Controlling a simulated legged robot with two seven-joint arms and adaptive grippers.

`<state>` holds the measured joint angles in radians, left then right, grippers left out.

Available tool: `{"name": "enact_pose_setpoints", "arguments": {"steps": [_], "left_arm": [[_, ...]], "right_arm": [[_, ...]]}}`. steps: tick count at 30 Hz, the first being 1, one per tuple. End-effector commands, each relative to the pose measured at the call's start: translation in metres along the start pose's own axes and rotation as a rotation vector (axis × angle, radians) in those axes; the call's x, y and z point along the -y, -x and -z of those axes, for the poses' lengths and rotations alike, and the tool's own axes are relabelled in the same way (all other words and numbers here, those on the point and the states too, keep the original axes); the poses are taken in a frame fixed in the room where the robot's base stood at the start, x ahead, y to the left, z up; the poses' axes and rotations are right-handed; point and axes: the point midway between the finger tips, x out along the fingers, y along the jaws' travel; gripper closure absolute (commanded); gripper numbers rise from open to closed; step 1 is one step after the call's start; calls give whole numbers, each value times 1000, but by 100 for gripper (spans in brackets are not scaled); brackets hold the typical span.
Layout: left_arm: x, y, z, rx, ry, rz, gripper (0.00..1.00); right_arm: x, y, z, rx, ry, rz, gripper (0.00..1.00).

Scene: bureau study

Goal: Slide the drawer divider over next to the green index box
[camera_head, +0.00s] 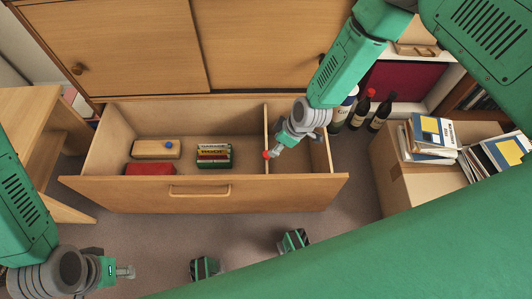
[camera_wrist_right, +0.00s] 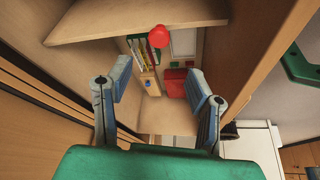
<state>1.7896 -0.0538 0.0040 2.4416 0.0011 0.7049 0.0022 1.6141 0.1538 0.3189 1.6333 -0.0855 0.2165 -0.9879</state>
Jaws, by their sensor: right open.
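The drawer divider (camera_head: 266,125) is a thin upright wooden panel across the open drawer, right of its middle, with a red knob (camera_head: 266,154). In the right wrist view the knob (camera_wrist_right: 158,36) shows in front of the pale panel (camera_wrist_right: 95,22). The green index box (camera_head: 214,160), with green, yellow and red bands, stands left of the divider with a clear gap. My right gripper (camera_wrist_right: 160,72) is open at the knob, its fingers apart and nothing between them. My left gripper (camera_head: 126,272) is outside the drawer at lower left; its finger opening is unclear.
The drawer's front (camera_head: 200,195) has a handle. A wooden box with a blue knob (camera_head: 150,150) and a red box (camera_head: 150,169) lie at its left. Dark bottles (camera_head: 370,108) and a carton with books (camera_head: 410,185) stand to the right. The drawer floor between divider and green box is bare.

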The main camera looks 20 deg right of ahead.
Motion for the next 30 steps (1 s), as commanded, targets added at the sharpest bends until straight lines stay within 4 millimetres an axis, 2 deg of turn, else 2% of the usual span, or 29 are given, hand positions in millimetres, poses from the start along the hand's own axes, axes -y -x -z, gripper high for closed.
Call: {"name": "enact_pose_setpoints", "arguments": {"steps": [1,3,9,12,18,26,27,30], "left_arm": [[0,-9,0,0,-1,0,69],[0,-16,-1,0,-1,0,69],[-1,-31,-1,-1,-1,-1,69],[-1,-36,-2,-1,-1,-1,69],[-1,-39,-2,-1,-1,-1,69],[-1,-39,-2,-1,-1,-1,69],[-1,-39,-2,-1,-1,-1,69],[-1,-39,-2,-1,-1,-1,69]], "right_arm": [[0,-16,-3,0,-2,1,53],[0,-32,-3,-2,-2,1,53],[1,-68,-2,0,-2,0,53],[1,-80,-1,2,-2,-2,53],[1,-90,0,1,-1,-1,53],[0,-90,-1,-1,-3,0,53],[0,-90,-1,-1,-3,0,67],[0,-90,0,0,-2,-1,100]]}}
